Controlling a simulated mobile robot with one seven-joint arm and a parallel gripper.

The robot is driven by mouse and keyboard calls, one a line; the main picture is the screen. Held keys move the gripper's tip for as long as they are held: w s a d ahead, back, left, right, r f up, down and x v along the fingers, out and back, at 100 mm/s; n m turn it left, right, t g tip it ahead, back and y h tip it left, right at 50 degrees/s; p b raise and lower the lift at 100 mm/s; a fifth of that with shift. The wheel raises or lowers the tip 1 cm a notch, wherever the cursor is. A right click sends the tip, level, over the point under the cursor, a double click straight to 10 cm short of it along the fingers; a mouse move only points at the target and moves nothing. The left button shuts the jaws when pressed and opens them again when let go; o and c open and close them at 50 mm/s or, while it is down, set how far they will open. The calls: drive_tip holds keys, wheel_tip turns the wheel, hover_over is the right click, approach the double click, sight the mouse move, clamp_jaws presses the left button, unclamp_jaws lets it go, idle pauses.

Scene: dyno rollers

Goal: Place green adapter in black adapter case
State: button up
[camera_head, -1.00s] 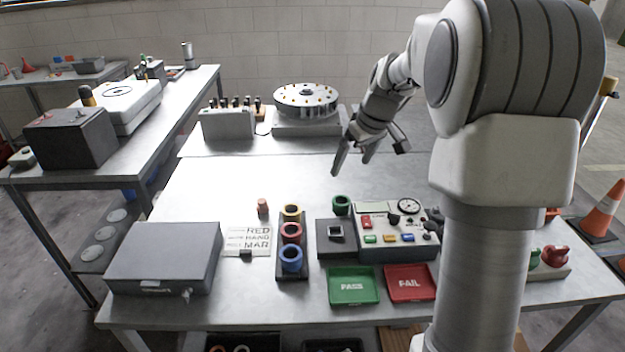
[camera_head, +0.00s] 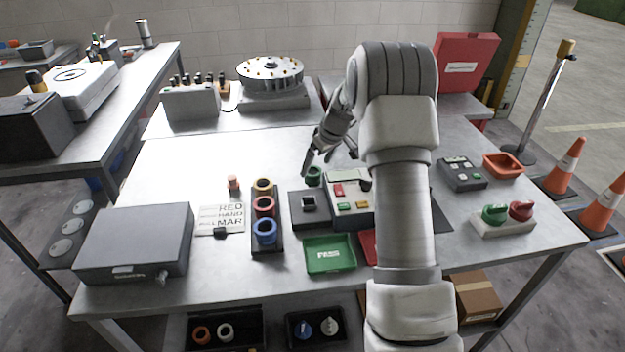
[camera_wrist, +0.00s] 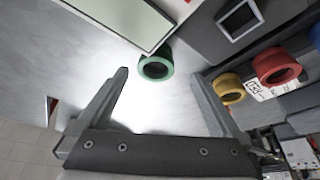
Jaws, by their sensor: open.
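The green adapter (camera_head: 314,178) is a ring standing on the table behind the grey control box. It also shows in the wrist view (camera_wrist: 155,68), upper centre, in line with the gap between my fingers. A black adapter case (camera_head: 266,252), a long dark holder, lies left of it with a yellow ring (camera_head: 263,186), a red ring (camera_head: 264,206) and a blue ring (camera_head: 265,231) in a row. My gripper (camera_head: 317,164) is open and empty, pointing down close to the green adapter.
The control box (camera_head: 349,207) and a dark block with a square socket (camera_head: 309,221) stand just in front of the green adapter. A green tray (camera_head: 330,268) lies nearer. A closed grey case (camera_head: 135,240) is at left.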

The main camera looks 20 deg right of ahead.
sight(313, 174)
drive_tip(key=shift+d+x, duration=0.2)
drive_tip(key=shift+x, duration=1.5)
drive_tip(key=shift+d+x, duration=0.15)
drive_tip(key=shift+x, duration=1.5)
drive_tip(key=c, duration=1.4)
